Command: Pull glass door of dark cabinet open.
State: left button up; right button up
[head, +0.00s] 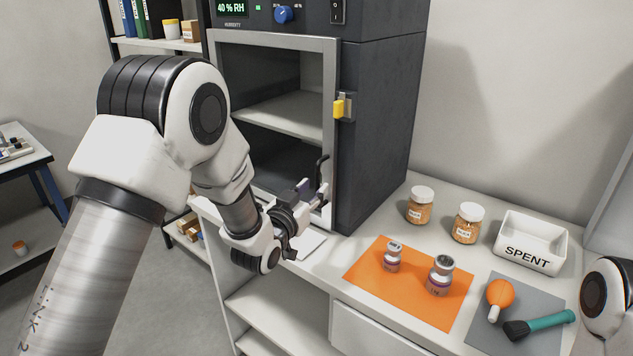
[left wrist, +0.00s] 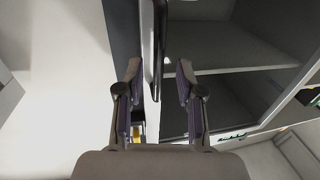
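The dark cabinet (head: 375,130) stands on the bench against the wall. Its glass door (head: 331,100) has a light grey frame and looks closed, with shelves visible through it. A black bar handle (head: 320,168) is low on the door's right side. My left gripper (head: 316,193) is at this handle. In the left wrist view, the two fingers of the left gripper (left wrist: 158,72) are apart, with the black handle (left wrist: 158,45) between them and gaps visible. A yellow latch piece (head: 340,108) sits at the frame's right edge. My right gripper is out of view.
Right of the cabinet, an orange mat (head: 365,275) holds two vials. Behind it stand two brown-filled jars (head: 420,206) and a white SPENT tray (head: 530,262). A grey mat (head: 485,335) holds an orange bulb and a teal brush. Open floor lies left of the bench.

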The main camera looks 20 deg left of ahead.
pick_arm(q)
jog(key=w, duration=0.2)
jog(key=shift+w+d+r, duration=0.1)
jog(key=shift+w+d, duration=0.2)
grip_shut()
jog(key=shift+s, duration=0.1)
